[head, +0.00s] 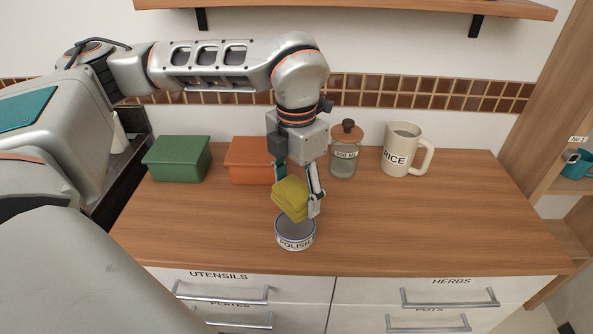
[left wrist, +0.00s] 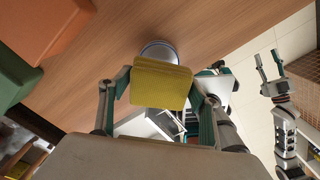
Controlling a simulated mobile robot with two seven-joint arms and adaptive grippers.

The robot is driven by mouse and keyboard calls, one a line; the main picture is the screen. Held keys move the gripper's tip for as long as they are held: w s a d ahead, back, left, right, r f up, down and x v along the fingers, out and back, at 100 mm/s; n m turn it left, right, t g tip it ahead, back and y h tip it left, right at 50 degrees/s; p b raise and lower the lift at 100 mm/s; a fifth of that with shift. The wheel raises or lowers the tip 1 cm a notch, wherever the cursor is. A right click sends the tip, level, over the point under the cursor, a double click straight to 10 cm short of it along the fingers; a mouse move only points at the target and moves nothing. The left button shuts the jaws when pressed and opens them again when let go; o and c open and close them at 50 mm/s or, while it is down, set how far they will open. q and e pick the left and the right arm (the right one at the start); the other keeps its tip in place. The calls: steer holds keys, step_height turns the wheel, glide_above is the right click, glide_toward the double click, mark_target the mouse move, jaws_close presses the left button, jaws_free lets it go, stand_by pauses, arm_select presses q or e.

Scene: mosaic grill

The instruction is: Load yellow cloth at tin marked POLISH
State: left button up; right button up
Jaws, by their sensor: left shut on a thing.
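The folded yellow cloth (head: 290,199) is held in my left gripper (head: 296,205), which is shut on it. The round tin marked POLISH (head: 296,240) stands on the wooden counter just below the cloth. The cloth hangs above the tin's back part and hides some of it; I cannot tell whether they touch. In the left wrist view the cloth (left wrist: 160,84) is between the two fingers, with the tin's rim (left wrist: 158,50) showing beyond it. My right gripper (left wrist: 269,65) shows at the right of that view, with its fingers apart and empty.
A green box (head: 177,158) and an orange box (head: 248,160) stand at the back left of the counter (head: 430,215). A glass jar (head: 344,165) and a mug marked RICE (head: 401,150) stand at the back right. The counter right of the tin is clear.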

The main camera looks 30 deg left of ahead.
arm_select(q)
steer(key=shift+w+a+r+n, duration=0.1)
steer(key=shift+n, duration=0.2)
steer(key=shift+f+b, duration=0.65)
steer(key=shift+f, duration=0.2)
step_height(320, 180, down, 4)
steer(key=shift+r+b, duration=0.25)
steer(key=shift+b, duration=0.9)
steer(key=shift+f, duration=0.35)
arm_select(e)
steer(key=f, duration=0.4)
steer(key=shift+s+d+f, duration=0.1)
steer(key=shift+s+f, duration=0.15)
arm_select(q)
steer(key=shift+f+b, duration=0.5)
arm_select(e)
steer(key=shift+s+f, duration=0.15)
steer(key=shift+f, duration=0.25)
